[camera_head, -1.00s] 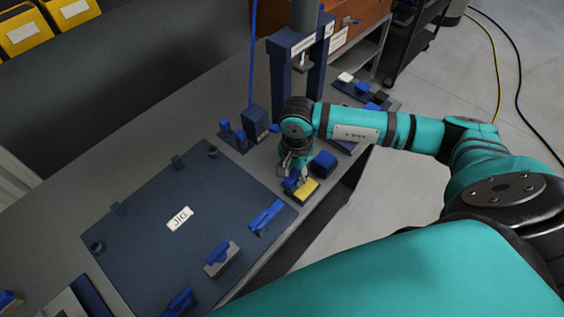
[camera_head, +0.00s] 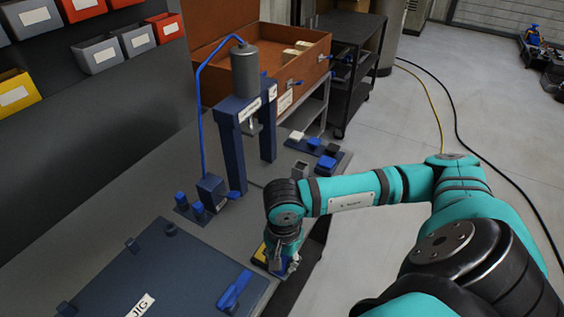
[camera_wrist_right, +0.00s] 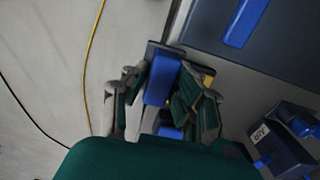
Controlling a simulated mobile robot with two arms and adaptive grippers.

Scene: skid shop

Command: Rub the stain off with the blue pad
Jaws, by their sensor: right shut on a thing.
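My right gripper (camera_head: 281,266) is low at the front edge of the bench, just right of the dark JIG board. It is shut on the blue pad (camera_wrist_right: 162,82), which shows between the fingers (camera_wrist_right: 160,97) in the right wrist view. In the head view the fingers mostly hide the pad. A yellow piece (camera_head: 260,254) lies close beside the gripper, and part of it shows past a finger in the wrist view (camera_wrist_right: 209,78). I cannot make out a stain for certain. My left gripper is not in view.
The JIG board (camera_head: 165,265) carries a blue handle (camera_head: 235,290). A blue press frame (camera_head: 232,150) and a small blue clamp block (camera_head: 211,190) stand behind. A tray of small blocks (camera_head: 316,152) lies farther back. Open floor (camera_head: 360,240) is beyond the bench edge.

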